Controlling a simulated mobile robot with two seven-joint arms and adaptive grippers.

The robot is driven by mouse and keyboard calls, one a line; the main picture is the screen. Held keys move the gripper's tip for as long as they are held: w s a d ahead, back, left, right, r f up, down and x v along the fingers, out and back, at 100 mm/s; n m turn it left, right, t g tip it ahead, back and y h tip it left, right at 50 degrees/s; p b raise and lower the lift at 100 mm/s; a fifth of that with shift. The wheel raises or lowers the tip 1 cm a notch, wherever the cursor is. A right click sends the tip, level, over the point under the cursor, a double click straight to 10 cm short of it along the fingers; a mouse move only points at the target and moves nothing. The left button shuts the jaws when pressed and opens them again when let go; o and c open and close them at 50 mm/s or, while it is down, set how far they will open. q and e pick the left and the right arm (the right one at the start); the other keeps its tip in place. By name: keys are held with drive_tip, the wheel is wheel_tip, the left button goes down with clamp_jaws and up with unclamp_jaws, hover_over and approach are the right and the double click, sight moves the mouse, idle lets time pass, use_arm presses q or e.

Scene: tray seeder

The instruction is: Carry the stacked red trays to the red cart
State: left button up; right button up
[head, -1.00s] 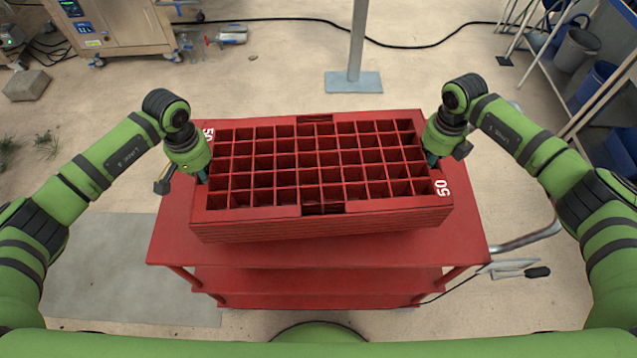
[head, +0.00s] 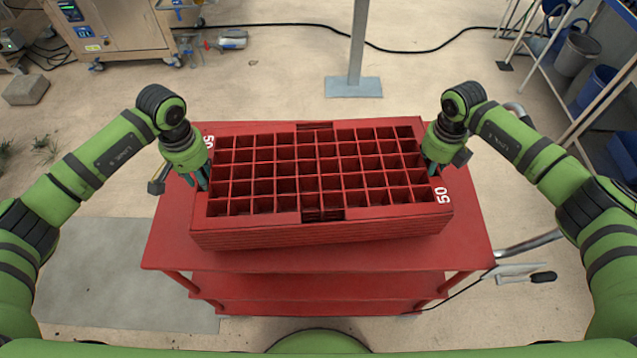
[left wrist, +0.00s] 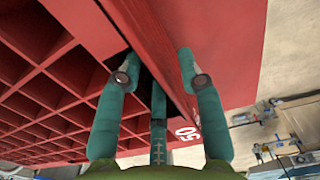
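The stack of red trays (head: 330,228) rests on the top shelf of the red cart (head: 170,245), turned slightly relative to it. The top tray has a grid of empty square cells and "50" marked at both ends. My left gripper (head: 198,181) is at the stack's left end.
A grey post on a base plate (head: 353,88) stands behind the cart. A cart handle (head: 530,243) sticks out at right.

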drive_tip(key=shift+r, duration=0.15)
use_arm(q)
wheel_tip(320, 180, up, 10)
drive_tip(key=shift+f, duration=0.25)
use_arm(e)
wheel_tip(320, 180, up, 12)
drive_tip(key=shift+f, duration=0.1)
use_arm(q)
drive_tip(key=shift+s, duration=0.1)
use_arm(e)
drive_tip(key=shift+s+f, duration=0.1)
idle(0.3)
